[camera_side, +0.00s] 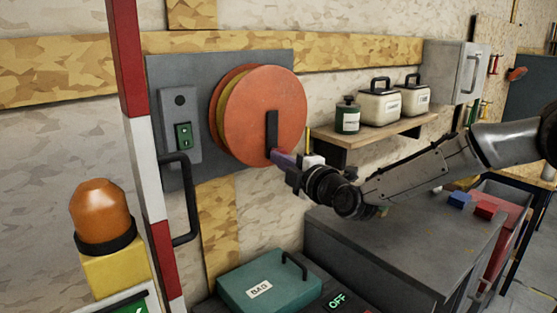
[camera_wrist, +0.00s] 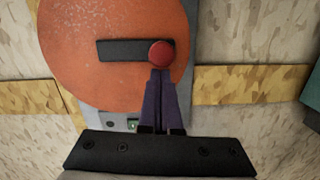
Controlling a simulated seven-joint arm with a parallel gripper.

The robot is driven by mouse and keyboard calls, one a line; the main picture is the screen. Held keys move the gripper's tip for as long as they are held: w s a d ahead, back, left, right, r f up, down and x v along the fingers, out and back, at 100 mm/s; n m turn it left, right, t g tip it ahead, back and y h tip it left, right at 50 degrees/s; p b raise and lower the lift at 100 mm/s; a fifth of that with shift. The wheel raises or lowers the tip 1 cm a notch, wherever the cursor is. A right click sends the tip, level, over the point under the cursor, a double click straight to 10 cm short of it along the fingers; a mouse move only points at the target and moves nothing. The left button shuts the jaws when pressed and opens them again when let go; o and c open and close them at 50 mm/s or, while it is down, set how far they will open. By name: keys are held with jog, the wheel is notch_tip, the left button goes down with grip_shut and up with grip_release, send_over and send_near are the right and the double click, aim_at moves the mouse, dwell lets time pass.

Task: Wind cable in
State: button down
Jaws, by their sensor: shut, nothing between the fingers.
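An orange cable reel (camera_side: 262,115) with a yellowish inner rim is mounted on a grey wall plate (camera_side: 160,75). A black crank bar (camera_side: 272,132) lies across the reel's face, upright in the side view; it also shows in the wrist view (camera_wrist: 118,50). A red round knob (camera_wrist: 160,54) sits at the bar's end in the wrist view. My gripper (camera_side: 276,155) is at the bar's lower end in the side view. Its purple fingers (camera_wrist: 161,78) are shut together, with their tips at the knob's edge; contact cannot be told. No cable is visible.
A grey switch box with a green switch (camera_side: 184,136) is left of the reel. A red-white post (camera_side: 139,130) and black handle (camera_side: 183,198) stand in front. A shelf (camera_side: 372,137) holds canisters. A teal case (camera_side: 265,284) and grey cabinet (camera_side: 390,240) are below.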

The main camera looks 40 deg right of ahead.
jog(key=shift+d+f+n, duration=0.1)
jog(key=shift+d+n, duration=0.2)
jog(key=d+r+n+t, duration=0.1)
jog(key=d+r+n, duration=0.3)
jog(key=d+n, duration=0.5)
jog(key=shift+d+r+n, duration=0.2)
jog(key=shift+d+n, duration=0.1)
jog(key=shift+n, duration=0.1)
dwell(0.7)
jog(key=shift+r, duration=0.1)
dwell(0.5)
